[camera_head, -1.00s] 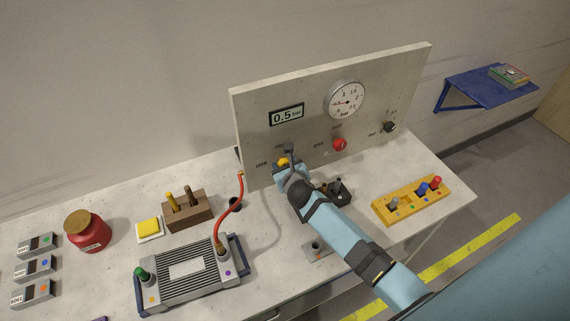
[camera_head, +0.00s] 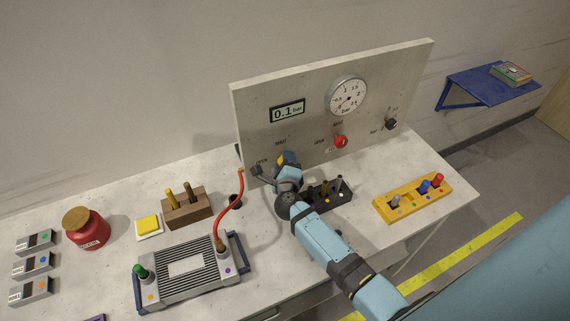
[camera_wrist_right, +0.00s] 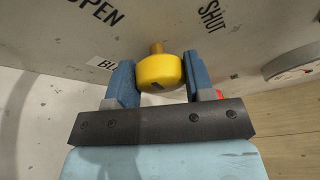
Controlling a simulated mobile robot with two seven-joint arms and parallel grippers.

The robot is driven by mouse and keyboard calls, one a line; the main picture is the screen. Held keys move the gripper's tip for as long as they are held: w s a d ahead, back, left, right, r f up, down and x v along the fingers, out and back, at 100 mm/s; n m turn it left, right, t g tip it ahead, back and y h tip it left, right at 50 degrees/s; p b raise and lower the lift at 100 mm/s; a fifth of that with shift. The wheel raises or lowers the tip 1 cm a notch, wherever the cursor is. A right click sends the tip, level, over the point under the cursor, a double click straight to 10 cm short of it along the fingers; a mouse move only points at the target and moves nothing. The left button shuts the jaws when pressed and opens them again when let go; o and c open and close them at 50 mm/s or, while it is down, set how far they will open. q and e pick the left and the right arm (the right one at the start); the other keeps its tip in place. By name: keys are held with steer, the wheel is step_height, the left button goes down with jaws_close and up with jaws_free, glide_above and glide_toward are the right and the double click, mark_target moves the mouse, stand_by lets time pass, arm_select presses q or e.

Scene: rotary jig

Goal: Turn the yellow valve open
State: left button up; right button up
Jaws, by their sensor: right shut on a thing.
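The yellow valve (camera_head: 281,158) is on the upright panel, mostly hidden by my right gripper in the head view. In the right wrist view the yellow valve (camera_wrist_right: 160,72) is a round knob between the two blue fingers. My right gripper (camera_head: 285,166) is shut on it; the fingers (camera_wrist_right: 160,82) are on either side of the knob. The word OPEN (camera_head: 262,161) is left of the valve. The panel's display (camera_head: 287,111) reads 0.1 bar, beside a round gauge (camera_head: 347,96). My left gripper is not in view.
A red knob (camera_head: 341,141) and a black knob (camera_head: 391,124) are further right on the panel. A dark block (camera_head: 340,194) stands under my right arm. A yellow tray (camera_head: 412,198) is to the right, and a red hose (camera_head: 240,205) is close on the left.

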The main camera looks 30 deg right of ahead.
steer(key=shift+n+t+h+b, duration=0.4)
steer(key=shift+n, duration=0.6)
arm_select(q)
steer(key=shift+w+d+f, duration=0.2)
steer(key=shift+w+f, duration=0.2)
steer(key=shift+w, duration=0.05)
arm_select(e)
steer(key=shift+n, duration=0.4)
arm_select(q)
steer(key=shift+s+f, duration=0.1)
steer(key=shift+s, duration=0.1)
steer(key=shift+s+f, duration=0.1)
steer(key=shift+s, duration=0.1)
arm_select(e)
steer(key=o, duration=0.9)
